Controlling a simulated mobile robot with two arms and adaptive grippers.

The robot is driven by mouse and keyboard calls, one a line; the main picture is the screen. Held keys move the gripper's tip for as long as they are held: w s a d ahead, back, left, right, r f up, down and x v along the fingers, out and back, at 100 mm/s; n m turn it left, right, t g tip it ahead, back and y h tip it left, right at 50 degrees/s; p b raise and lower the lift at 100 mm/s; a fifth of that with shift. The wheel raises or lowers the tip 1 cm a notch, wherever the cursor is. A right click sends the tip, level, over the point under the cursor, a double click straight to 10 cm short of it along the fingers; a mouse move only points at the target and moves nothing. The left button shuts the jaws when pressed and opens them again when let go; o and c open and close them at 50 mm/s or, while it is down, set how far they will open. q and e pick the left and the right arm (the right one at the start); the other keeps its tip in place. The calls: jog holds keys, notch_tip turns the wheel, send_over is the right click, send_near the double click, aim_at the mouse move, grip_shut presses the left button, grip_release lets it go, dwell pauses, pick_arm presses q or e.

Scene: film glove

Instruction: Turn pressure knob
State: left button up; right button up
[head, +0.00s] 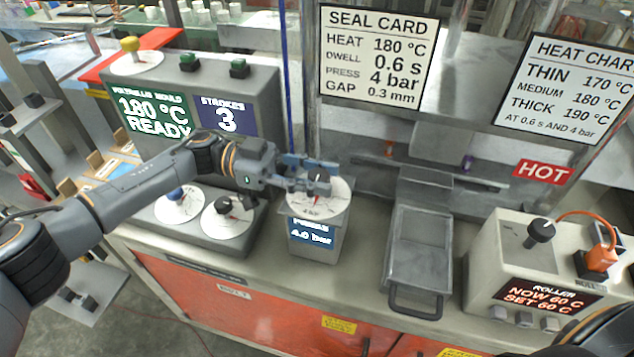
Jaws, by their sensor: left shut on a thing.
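The pressure knob (318,188) is a small dark knob with a red mark on a round white dial (303,208). The dial tops a grey box whose blue display (311,234) reads 4.0 bar. My left gripper (312,181) reaches in from the left, over the dial, and is shut on the knob. Its fingers hide part of the knob and the dial's back. My right gripper is not in view; only a dark part of my body shows at the bottom right.
Left of the dial, a grey control box (205,90) reads 180 °C READY and STROKES 3, with two more dials in front. A metal tray (418,245) with a handle lies to the right. A roller control box (535,265) and HOT sign (543,172) are further right.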

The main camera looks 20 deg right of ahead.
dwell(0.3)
pick_arm(q)
jog(key=o, duration=1.2)
jog(key=shift+d, duration=0.1)
jog(key=v, duration=1.2)
